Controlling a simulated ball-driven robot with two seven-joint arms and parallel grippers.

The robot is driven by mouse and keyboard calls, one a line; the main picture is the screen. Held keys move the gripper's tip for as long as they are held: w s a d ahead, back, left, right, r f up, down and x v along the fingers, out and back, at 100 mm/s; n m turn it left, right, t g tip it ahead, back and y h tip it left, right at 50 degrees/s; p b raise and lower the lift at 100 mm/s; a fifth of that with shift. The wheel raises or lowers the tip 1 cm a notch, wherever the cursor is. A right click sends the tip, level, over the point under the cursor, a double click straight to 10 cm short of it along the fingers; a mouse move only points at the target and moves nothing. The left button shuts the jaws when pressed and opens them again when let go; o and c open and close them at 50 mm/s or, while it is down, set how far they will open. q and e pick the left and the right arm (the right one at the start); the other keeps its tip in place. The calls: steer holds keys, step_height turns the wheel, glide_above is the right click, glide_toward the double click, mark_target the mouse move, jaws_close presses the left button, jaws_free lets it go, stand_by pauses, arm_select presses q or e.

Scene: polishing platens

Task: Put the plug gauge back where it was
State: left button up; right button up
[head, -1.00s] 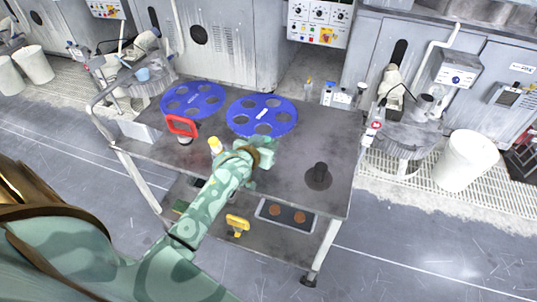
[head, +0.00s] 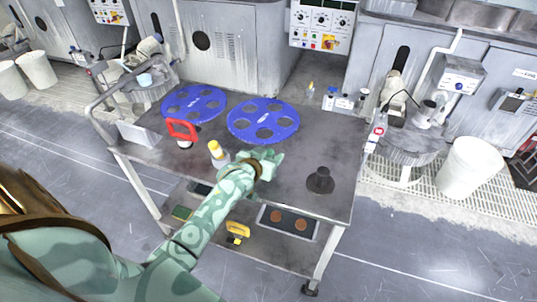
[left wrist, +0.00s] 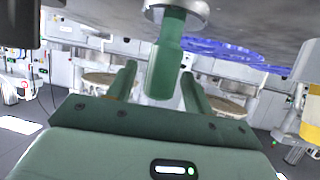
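The plug gauge shows in the left wrist view as a green handle (left wrist: 165,68) with a round metal part (left wrist: 178,12) at its table end. That view is upside down, with the tabletop along its upper edge. My left gripper (left wrist: 158,70) has its fingers apart, one on each side of the handle. A gap shows on the left of the handle; the right finger is very close to it. Whether the metal end touches the table is unclear. In the head view my left gripper (head: 274,162) is over the table and hides the gauge. My right gripper is out of view.
On the table (head: 290,205) are two blue discs (head: 264,106), a red-handled tool (head: 182,130), a yellow-capped bottle (head: 217,152) close left of my gripper, and a black knobbed piece (head: 320,180) to the right. Small bottles (head: 338,100) stand at the back edge.

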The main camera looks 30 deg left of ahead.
arm_select(q)
steer(key=shift+r, duration=0.1)
steer(key=shift+s+r, duration=0.2)
steer(key=shift+s, duration=0.05)
steer(key=p+v, duration=0.4)
steer(key=v, duration=0.6)
steer(key=s+d+f+m+g, duration=0.1)
steer(key=s+d+f+g, duration=0.1)
steer(key=s+f, duration=0.45)
steer(key=s+d+f+g+h, duration=0.1)
steer(key=s+f+g, duration=0.15)
steer(key=f, duration=0.65)
steer(key=s+d+f+m+g, duration=0.1)
steer(key=s+d+f, duration=0.1)
steer(key=s+f, duration=0.4)
steer(key=s+f+m+g, duration=0.1)
steer(key=s+f+g, duration=0.1)
steer(key=s+f, duration=0.3)
steer(key=s+d+f+m+g, duration=0.1)
steer(key=s+f, duration=0.4)
steer(key=s, duration=0.8)
steer(key=s+d+f+m+g, duration=0.1)
steer(key=s+f+g, duration=0.3)
steer(key=s, duration=0.5)
steer(key=shift+s+d+f, duration=0.15)
steer(key=shift+s+f, duration=0.25)
steer(key=shift+f, duration=0.55)
steer(key=shift+f, duration=0.1)
